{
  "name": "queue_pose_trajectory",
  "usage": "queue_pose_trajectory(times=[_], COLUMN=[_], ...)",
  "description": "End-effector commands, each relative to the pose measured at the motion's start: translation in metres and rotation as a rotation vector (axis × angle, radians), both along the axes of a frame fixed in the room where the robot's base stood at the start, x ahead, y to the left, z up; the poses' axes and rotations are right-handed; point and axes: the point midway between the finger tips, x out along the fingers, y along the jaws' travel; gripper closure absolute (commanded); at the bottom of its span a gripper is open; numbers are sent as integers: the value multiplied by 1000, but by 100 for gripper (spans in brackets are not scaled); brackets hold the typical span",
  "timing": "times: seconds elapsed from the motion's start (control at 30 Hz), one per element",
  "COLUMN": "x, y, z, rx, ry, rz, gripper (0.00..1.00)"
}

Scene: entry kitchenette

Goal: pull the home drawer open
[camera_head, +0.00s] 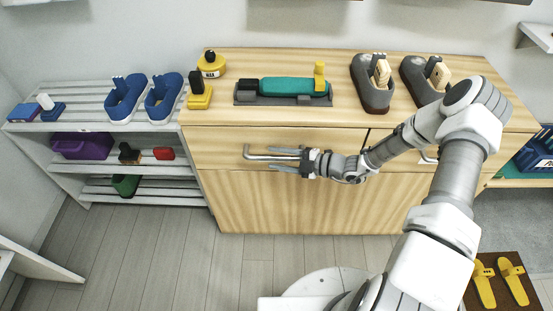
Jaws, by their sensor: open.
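The wooden cabinet has two drawers side by side under its top. The left drawer (220,146) has a metal bar handle (258,156) and its front looks flush with the cabinet. The right drawer has a handle (429,157) partly covered by my arm. I see no label that tells which is the home drawer. My gripper (284,162) is open at the left drawer's handle. Its two fingers point left, one above and one below the right part of the handle. I cannot tell whether they touch it.
On the cabinet top stand grey shoes (374,95), a teal item on a dark tray (240,98) and yellow items (200,92). A slatted shelf (88,127) with blue shoes (126,98) adjoins on the left. Yellow slippers (499,282) lie at the lower right. Floor before the cabinet's left half is clear.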

Motion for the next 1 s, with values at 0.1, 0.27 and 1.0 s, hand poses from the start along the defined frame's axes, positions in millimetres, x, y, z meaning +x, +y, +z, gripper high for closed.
queue_pose_trajectory(times=[0.1,0.27,1.0], x=[1,2,1], y=[4,5,4], z=[-1,-1,-1], rx=[1,1,1], ry=[0,0,0], rz=[1,1,1], gripper=[48,48,100])
